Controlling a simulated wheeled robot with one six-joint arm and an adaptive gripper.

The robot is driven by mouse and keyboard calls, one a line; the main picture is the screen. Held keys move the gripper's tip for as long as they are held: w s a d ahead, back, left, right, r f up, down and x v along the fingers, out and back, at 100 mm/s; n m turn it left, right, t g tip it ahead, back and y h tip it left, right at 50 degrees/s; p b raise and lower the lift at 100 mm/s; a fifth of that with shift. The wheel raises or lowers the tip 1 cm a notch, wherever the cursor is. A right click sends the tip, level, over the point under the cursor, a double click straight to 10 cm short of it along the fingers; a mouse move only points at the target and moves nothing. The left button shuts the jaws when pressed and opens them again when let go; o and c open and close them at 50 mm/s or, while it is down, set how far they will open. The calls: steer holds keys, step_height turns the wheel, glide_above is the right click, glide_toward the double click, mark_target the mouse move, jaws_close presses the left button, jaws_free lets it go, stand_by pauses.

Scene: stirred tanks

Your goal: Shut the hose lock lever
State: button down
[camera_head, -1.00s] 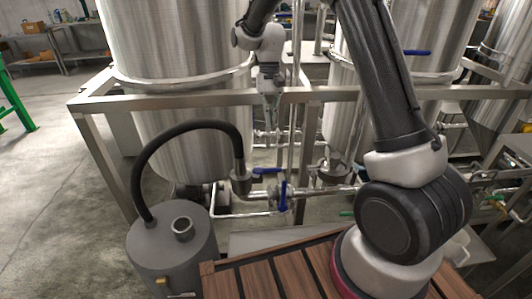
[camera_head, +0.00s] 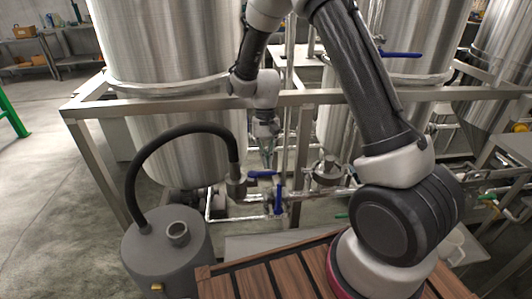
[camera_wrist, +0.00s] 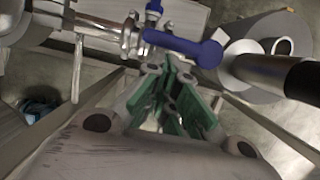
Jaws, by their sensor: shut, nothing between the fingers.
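A blue lever (camera_head: 262,173) lies roughly level beside the grey coupling (camera_head: 236,188) at the end of the black hose; I take it as the hose lock lever. In the wrist view the blue lever (camera_wrist: 180,42) runs across the picture, its rounded end next to the hose coupling. My gripper (camera_head: 267,164) is just above the lever in the head view. In the wrist view my gripper (camera_wrist: 168,70) is shut and empty, with its green-padded fingers just below the lever. Whether they touch it I cannot tell.
A second blue handle (camera_head: 279,197) stands upright on the pipe right of the lever. The black hose (camera_head: 170,138) arches down to a grey drum (camera_head: 160,250). A steel frame rail (camera_head: 170,103) crosses in front of the tank (camera_head: 170,50), close to my arm.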

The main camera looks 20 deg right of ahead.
mark_target(272, 174)
steer(key=shift+s+d+m+y, duration=0.3)
steer(key=shift+s+m, duration=0.25)
steer(key=shift+m, duration=0.45)
stand_by(0.3)
steer(key=s+m, duration=0.1)
steer(key=m, duration=0.1)
steer(key=s+m+t+y, duration=0.1)
steer(key=m, duration=0.2)
steer(key=shift+s+d, duration=0.1)
steer(key=shift+s, duration=0.3)
steer(key=s+m, duration=0.1)
steer(key=m, duration=0.1)
steer(key=s+a+m+t, duration=0.1)
steer(key=m, duration=0.1)
steer(key=s+m+y, duration=0.1)
steer(key=shift+s+a+m, duration=0.2)
steer(key=shift+a+m, duration=0.1)
steer(key=shift+m, duration=0.1)
steer(key=shift+s, duration=0.1)
